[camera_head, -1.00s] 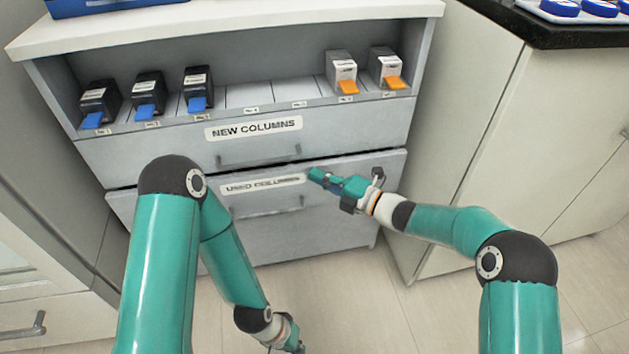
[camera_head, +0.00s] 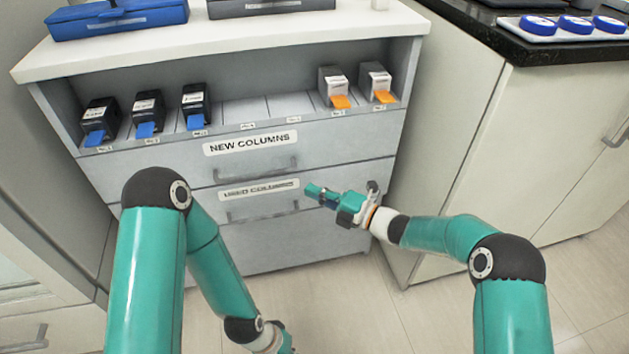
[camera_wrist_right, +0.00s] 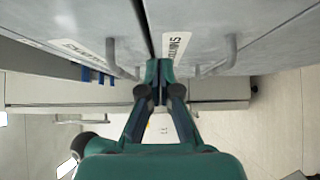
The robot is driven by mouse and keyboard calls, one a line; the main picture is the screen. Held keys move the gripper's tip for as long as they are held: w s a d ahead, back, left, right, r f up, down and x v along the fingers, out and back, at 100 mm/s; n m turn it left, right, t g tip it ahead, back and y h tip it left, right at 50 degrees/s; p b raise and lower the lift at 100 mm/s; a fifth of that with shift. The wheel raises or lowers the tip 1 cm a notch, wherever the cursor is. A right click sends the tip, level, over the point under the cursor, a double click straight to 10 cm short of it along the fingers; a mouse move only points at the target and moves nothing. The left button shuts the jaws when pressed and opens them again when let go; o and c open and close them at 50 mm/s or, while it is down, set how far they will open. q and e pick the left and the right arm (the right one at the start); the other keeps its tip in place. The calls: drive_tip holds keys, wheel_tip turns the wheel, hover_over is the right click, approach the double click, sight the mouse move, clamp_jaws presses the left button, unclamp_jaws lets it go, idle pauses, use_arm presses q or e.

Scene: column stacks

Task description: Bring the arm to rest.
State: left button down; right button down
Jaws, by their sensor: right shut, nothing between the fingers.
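My right gripper (camera_head: 313,191) is shut and empty. In the head view it points left, in front of the drawer marked USED COLUMNS (camera_head: 240,233), just right of its label. I cannot tell whether its tip touches the drawer. In the right wrist view its fingertips (camera_wrist_right: 158,68) are together, near the line between the two drawers, with a handle on either side. My left gripper (camera_head: 277,343) hangs low at the bottom edge, partly cut off, so its fingers cannot be made out. The USED COLUMNS drawer looks about flush with the cabinet.
The drawer marked NEW COLUMNS (camera_head: 310,150) is above. Black columns with blue tabs (camera_head: 146,113) stand at the shelf's left, two grey ones with orange tabs (camera_head: 334,86) at its right. A blue box (camera_head: 118,18) is on top. A dark counter (camera_head: 520,50) is right; the floor (camera_head: 350,310) is clear.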

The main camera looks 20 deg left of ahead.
drive_tip(key=p+v, duration=0.3)
drive_tip(key=v, duration=0.9)
drive_tip(key=s+d+f+n+g+h, duration=0.4)
drive_tip(key=s+f, duration=0.3)
drive_tip(key=s, duration=0.4)
drive_tip(key=s+d+f+n+g+h, duration=0.2)
drive_tip(key=s+f+n+g+h, duration=0.15)
drive_tip(key=s+f+n, duration=0.55)
drive_tip(key=s+d+f+n+h, duration=0.25)
drive_tip(key=s+d+n, duration=0.3)
drive_tip(key=n, duration=0.35)
drive_tip(key=s+d+f+n+h, duration=0.1)
drive_tip(key=s+d+n+h, duration=0.25)
drive_tip(key=s+n, duration=0.4)
drive_tip(key=w+r+n+t+p, duration=0.1)
drive_tip(key=r+n+p, duration=0.3)
drive_tip(key=r+p, duration=1.2)
drive_tip(key=w+r+n+t+p, duration=0.2)
drive_tip(key=w+r+n+p, duration=0.1)
drive_tip(key=r+p, duration=1.3)
drive_tip(key=shift+w+r+n+p, duration=0.25)
drive_tip(key=shift+w+n+p, duration=0.1)
drive_tip(key=shift+w, duration=0.2)
